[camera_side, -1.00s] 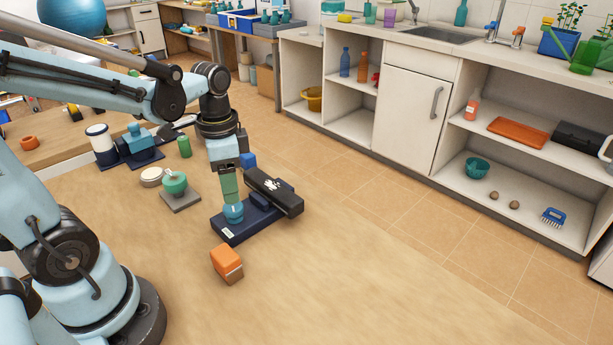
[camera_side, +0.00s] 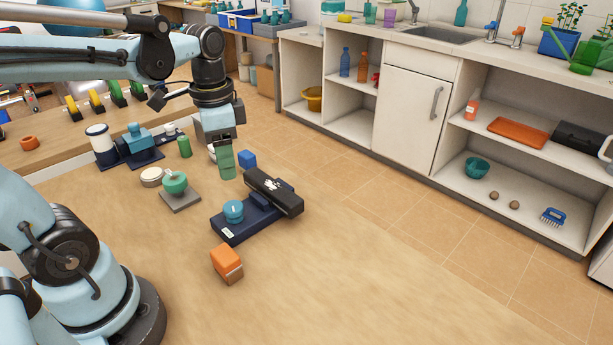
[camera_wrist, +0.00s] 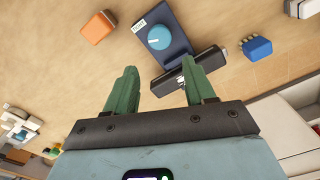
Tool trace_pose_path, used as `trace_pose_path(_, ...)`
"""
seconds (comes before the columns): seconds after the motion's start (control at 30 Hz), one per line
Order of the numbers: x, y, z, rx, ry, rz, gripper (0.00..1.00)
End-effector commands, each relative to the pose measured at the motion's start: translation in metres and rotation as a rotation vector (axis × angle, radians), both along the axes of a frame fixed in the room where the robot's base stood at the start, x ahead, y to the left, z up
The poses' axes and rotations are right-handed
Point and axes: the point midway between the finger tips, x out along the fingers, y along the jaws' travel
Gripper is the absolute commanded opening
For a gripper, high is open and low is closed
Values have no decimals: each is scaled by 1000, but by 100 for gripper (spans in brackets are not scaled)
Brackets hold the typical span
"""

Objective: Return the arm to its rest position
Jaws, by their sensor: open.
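My gripper (camera_side: 226,165) is raised above the table, behind a dark blue base with a light blue knob (camera_side: 233,211). Its green fingers are empty, and they show apart in the wrist view (camera_wrist: 160,92). The dark blue base (camera_side: 228,232) carries a black bar (camera_side: 273,190) lying across its far end. In the wrist view the knob (camera_wrist: 159,38) and the black bar (camera_wrist: 190,72) show beyond the fingertips. No contact between the fingers and anything is visible.
An orange block (camera_side: 227,262) lies in front of the base. A teal-topped stand (camera_side: 180,199), a white round piece (camera_side: 151,177), a green cylinder (camera_side: 184,147) and a blue block (camera_side: 247,159) stand near. The table's front right is clear. Shelves (camera_side: 520,180) stand behind.

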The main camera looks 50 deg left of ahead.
Motion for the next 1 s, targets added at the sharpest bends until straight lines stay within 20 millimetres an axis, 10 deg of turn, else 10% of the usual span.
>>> trace_pose_path(0.5, 12, -54, -16, -111, -548, 370, 54)
trace_pose_path(1.0, 14, -58, -16, -140, -592, 406, 54)
